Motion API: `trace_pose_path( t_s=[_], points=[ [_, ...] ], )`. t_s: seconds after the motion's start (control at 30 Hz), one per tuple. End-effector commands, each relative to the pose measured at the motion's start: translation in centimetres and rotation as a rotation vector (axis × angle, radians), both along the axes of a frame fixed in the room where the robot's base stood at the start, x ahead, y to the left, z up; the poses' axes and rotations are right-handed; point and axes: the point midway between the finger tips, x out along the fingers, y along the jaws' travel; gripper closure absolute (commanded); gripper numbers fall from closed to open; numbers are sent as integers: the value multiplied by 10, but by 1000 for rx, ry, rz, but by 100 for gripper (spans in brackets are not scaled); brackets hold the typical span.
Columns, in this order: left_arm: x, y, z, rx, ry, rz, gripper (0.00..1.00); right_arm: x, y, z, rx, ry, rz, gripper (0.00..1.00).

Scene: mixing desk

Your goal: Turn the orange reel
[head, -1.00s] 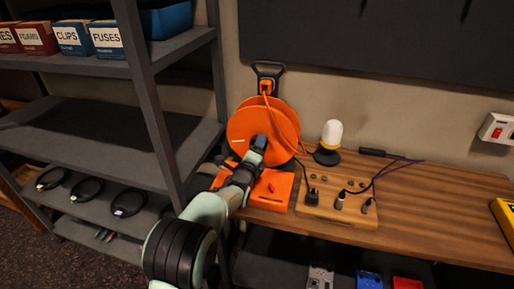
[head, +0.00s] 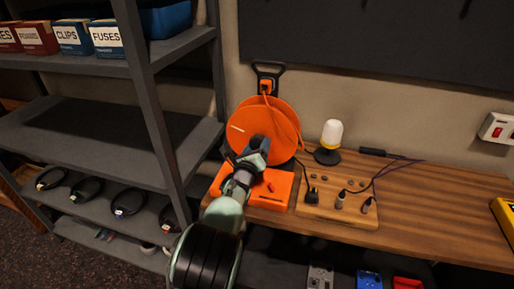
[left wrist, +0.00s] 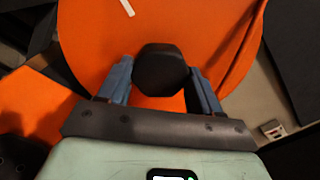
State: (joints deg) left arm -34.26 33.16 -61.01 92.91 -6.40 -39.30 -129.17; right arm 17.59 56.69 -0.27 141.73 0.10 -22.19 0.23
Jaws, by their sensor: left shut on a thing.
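The orange reel (head: 255,116) stands upright at the left end of the wooden desk, on an orange base (head: 282,188). A short white mark shows on the left of its face. My left gripper (head: 258,148) is at the lower middle of the reel's face. In the left wrist view, its two blue-grey fingers (left wrist: 160,85) are on either side of a black knob (left wrist: 161,68) in front of the orange disc, and they are shut on it. The gripper hides the knob in the head view. My right gripper is not in view.
A lamp with a white dome (head: 332,134) stands right of the reel. A wooden board (head: 335,211) with plugs and cables lies in front of it. A grey shelf rack (head: 150,110) stands close on the left. The desk's right part is mostly clear.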

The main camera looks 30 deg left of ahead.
Motion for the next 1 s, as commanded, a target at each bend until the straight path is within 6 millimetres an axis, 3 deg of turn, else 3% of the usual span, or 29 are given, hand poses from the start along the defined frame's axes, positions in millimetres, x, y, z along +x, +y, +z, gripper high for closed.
trace_pose_path(
  t_s=[0.4, 0.43, 0.5, 0.83, 1.0],
  points=[
    [0, 1, 0, 7, 1, 1, 91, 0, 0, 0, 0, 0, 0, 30],
    [0, 1, 0, 7, 1, 1, 29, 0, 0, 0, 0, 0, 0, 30],
    [0, 0, 0, 6, 1, 1, 10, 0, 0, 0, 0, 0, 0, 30],
    [-2, 0, 0, 6, 1, 0, 10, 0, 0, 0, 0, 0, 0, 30],
    [-17, -4, 1, 2, 0, 0, 10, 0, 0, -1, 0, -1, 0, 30]
  ],
)
